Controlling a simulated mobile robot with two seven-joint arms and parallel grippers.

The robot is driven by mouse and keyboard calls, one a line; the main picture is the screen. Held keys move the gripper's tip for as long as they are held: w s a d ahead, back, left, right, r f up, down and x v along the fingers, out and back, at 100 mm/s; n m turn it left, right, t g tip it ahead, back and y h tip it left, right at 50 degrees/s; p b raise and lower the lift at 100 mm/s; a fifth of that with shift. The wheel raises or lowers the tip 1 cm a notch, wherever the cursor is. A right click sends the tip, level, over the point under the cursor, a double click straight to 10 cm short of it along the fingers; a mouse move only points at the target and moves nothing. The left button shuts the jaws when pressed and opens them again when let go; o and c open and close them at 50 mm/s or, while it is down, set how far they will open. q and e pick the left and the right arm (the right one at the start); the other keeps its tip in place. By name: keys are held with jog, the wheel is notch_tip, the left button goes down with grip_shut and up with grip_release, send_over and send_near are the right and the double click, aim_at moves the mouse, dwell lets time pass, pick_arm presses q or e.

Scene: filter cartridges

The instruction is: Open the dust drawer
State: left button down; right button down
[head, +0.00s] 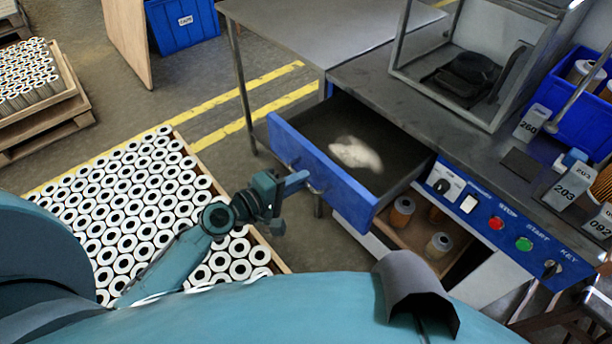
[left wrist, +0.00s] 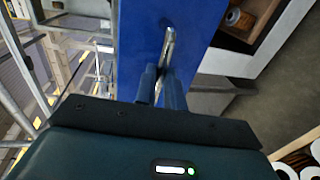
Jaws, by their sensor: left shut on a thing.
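The dust drawer (head: 322,178) has a blue front and stands pulled out from under the workbench in the head view. A pale heap of dust (head: 356,153) lies on its dark floor. My left gripper (head: 303,183) is at the drawer front, shut on the metal drawer handle (left wrist: 168,48). In the left wrist view the fingers (left wrist: 161,82) close around the bar handle against the blue front (left wrist: 140,40). My right gripper is not in view.
A pallet of white cartridges (head: 130,190) lies on the floor left of the drawer. The workbench (head: 440,100) carries a metal frame, a blue bin and number cards. Below the control panel (head: 500,225), an open shelf holds several cartridges (head: 402,212).

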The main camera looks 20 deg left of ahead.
pick_arm(q)
jog(key=shift+s+a, duration=0.35)
jog(key=shift+s, duration=0.15)
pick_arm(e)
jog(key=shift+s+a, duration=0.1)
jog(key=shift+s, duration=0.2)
pick_arm(q)
jog(key=c, duration=1.5)
grip_release()
jog(key=shift+s, duration=0.1)
